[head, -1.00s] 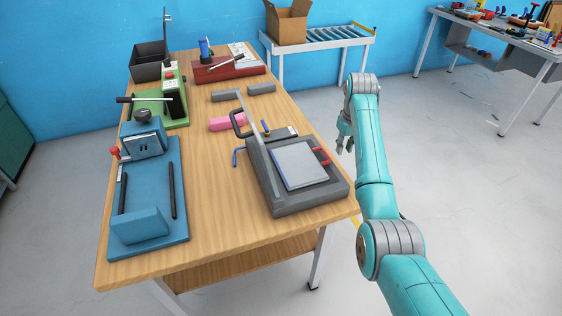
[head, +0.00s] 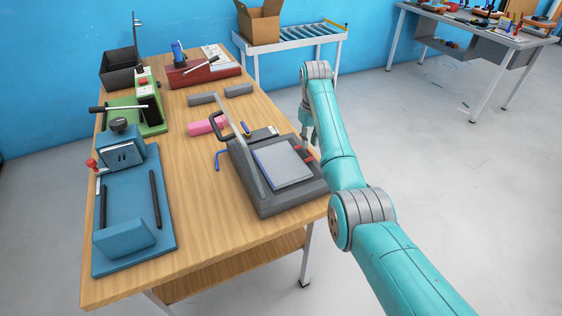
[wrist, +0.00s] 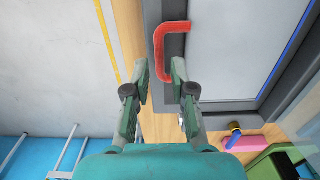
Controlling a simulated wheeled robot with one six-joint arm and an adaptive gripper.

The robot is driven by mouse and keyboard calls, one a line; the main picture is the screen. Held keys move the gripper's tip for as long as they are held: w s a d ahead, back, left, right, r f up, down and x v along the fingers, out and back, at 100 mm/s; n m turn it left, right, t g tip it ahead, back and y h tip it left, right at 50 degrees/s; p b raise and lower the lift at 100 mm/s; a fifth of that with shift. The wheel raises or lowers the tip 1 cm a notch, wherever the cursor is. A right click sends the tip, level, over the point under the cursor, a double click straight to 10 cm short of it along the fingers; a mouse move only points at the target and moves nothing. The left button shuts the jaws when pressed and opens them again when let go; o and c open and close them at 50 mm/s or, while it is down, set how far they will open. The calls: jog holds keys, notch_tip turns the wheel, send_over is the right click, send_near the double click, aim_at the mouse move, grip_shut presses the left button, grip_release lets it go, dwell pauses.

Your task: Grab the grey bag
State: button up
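A flat light-grey piece with a blue edge (head: 284,162) lies on the dark grey lever device (head: 285,205) at the table's right side. It is the only bag-like grey thing I see; I cannot tell for sure that it is the bag. Part of it also shows in the wrist view (wrist: 235,45). My gripper (head: 311,138) is by the device's right edge, partly hidden by my arm. In the wrist view my gripper (wrist: 161,75) is open and empty.
A pink block (head: 205,125), a blue-handled tool (head: 246,128) and a blue hex key (head: 218,158) lie near the device. Blue (head: 125,235) and green (head: 140,115) machines stand along the table's left. Open floor lies right of the table (head: 195,210).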

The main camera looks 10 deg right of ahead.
aim_at(308, 150)
notch_tip(308, 150, down, 4)
jog(key=shift+w+f, duration=0.1)
jog(key=shift+c, duration=0.2)
grip_shut()
